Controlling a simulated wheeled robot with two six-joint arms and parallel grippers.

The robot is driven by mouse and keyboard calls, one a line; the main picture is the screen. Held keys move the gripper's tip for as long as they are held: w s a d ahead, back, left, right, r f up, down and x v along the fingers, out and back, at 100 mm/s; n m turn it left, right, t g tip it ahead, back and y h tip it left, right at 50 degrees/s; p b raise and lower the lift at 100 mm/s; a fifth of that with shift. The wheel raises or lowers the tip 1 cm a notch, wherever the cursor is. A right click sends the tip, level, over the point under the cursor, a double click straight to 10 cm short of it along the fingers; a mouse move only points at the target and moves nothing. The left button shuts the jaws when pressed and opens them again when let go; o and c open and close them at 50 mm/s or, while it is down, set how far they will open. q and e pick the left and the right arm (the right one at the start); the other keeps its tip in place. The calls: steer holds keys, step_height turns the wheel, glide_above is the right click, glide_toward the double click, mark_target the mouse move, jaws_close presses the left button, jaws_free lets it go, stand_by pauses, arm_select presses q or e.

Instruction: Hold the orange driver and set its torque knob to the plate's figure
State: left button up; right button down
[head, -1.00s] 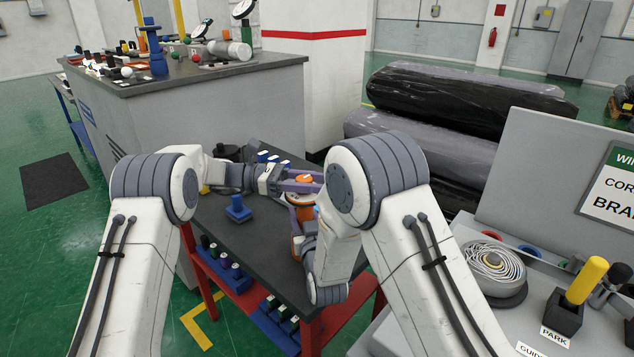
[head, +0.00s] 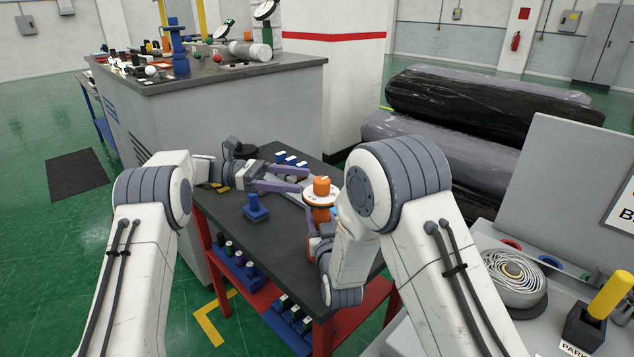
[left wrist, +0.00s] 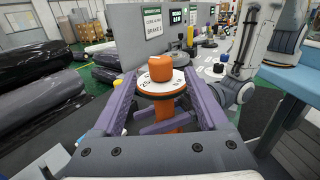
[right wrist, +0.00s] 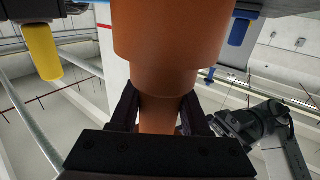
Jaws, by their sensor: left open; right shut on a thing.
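The orange driver (head: 322,214) stands upright with its orange torque knob (head: 321,186) on top, above a white dial ring (left wrist: 160,84). The ring's marks are too small to read. My right gripper (right wrist: 160,108) is shut around the driver's narrow lower grip; in the head view my right arm mostly hides it. My left gripper (head: 304,181) is open and empty, just left of the knob and apart from it. In the left wrist view the knob shows between the spread purple fingers, beyond them. A plate (left wrist: 153,20) with a green heading stands behind; its figure is not clearly legible.
The dark-topped red cart (head: 290,255) carries a blue knobbed piece (head: 255,208) and several white-topped blue pieces (head: 290,160). A grey bench at right holds a coiled strap (head: 513,272) and a yellow-handled tool (head: 610,295). Black-wrapped rolls (head: 480,100) lie behind.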

arm_select(q)
steer(key=shift+w+a, duration=0.15)
steer(key=shift+a, duration=0.55)
steer(key=shift+w+a, duration=0.15)
steer(key=shift+a, duration=0.5)
arm_select(e)
steer(key=shift+c, duration=1.5)
jaws_free()
